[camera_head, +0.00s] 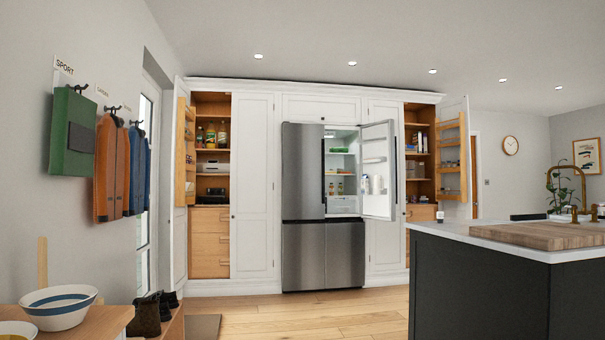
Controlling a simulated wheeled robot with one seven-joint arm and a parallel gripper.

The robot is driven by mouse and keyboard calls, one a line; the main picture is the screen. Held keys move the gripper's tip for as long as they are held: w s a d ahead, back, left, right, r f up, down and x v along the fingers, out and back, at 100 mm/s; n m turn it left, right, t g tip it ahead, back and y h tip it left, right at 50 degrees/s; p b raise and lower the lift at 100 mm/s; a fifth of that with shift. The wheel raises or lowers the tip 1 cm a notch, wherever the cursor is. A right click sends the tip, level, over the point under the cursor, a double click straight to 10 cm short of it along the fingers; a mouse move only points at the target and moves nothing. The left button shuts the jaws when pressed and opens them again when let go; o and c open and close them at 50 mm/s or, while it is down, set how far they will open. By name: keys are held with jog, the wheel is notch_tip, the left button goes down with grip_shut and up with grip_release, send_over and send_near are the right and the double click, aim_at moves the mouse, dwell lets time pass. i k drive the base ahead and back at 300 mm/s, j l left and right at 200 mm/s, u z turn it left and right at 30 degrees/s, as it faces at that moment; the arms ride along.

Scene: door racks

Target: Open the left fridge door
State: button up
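The fridge (324,254) stands against the back wall, stainless steel, with two upper doors and lower panels. Its left upper door (302,171) is shut, with a dark vertical handle along its right edge. Its right upper door (377,172) stands wide open to the right, showing door shelves with bottles. The lit inside (341,178) shows shelves with food on the right half. My gripper and arm do not show in this view.
White cupboards flank the fridge, with open left (210,160) and right (419,160) pantry units. A dark island (480,292) with a pale top stands at the right front. A wooden bench (104,322) with bowls is at the lower left. Wooden floor (300,315) before the fridge is clear.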

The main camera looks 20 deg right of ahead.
aim_at(304, 144)
jog(key=i+l+z, duration=0.25)
jog(key=i, duration=0.15)
jog(key=i+z, duration=0.2)
jog(key=i, duration=0.25)
jog(key=i+z, duration=0.2)
jog(key=i, duration=4.6)
jog(key=l, duration=0.1)
